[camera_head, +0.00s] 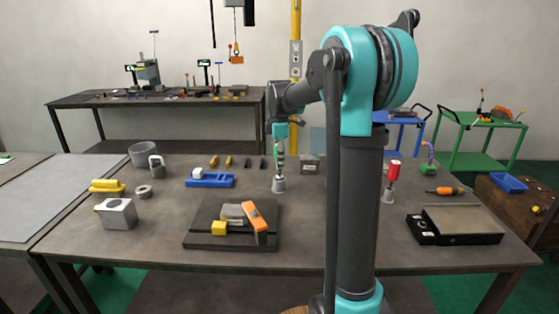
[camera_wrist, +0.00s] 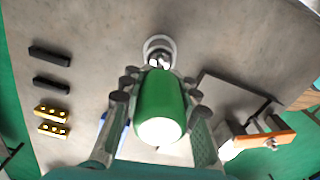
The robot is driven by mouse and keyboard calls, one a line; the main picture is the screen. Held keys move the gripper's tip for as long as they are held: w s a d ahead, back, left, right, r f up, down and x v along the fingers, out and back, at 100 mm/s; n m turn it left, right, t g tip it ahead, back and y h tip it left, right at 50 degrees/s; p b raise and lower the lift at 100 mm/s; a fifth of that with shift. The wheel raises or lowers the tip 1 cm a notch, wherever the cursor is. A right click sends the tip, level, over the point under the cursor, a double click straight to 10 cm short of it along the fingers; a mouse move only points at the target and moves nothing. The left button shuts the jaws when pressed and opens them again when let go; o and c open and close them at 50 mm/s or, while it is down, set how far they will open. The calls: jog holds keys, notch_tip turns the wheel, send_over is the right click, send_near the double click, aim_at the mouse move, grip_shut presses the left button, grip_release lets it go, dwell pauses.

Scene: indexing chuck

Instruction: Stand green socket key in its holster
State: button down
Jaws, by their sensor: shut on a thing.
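The green socket key (camera_wrist: 160,104) is in my gripper (camera_wrist: 160,88), its green handle between the two fingers in the wrist view. In the head view my gripper (camera_head: 279,158) points down over a small grey conical holster (camera_head: 279,185), with the key upright. The holster shows in the wrist view as a pale ring (camera_wrist: 154,43) around or just beyond the key's metal end. The key's lower end meets the holster's mouth in the picture. I cannot tell how deep it sits.
A red-handled key (camera_head: 393,174) stands in a similar holster at right. A dark plate (camera_head: 200,236) with a clamp and orange lever lies in front. A blue fixture (camera_head: 211,181) is left of the holster, a grey block (camera_head: 309,165) behind right. Bare table surrounds the holster.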

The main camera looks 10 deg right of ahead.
aim_at(279, 176)
jog(key=shift+f, duration=1.5)
jog(key=c, duration=1.1)
grip_release()
jog(key=shift+o, duration=0.2)
notch_tip(279, 176, up, 12)
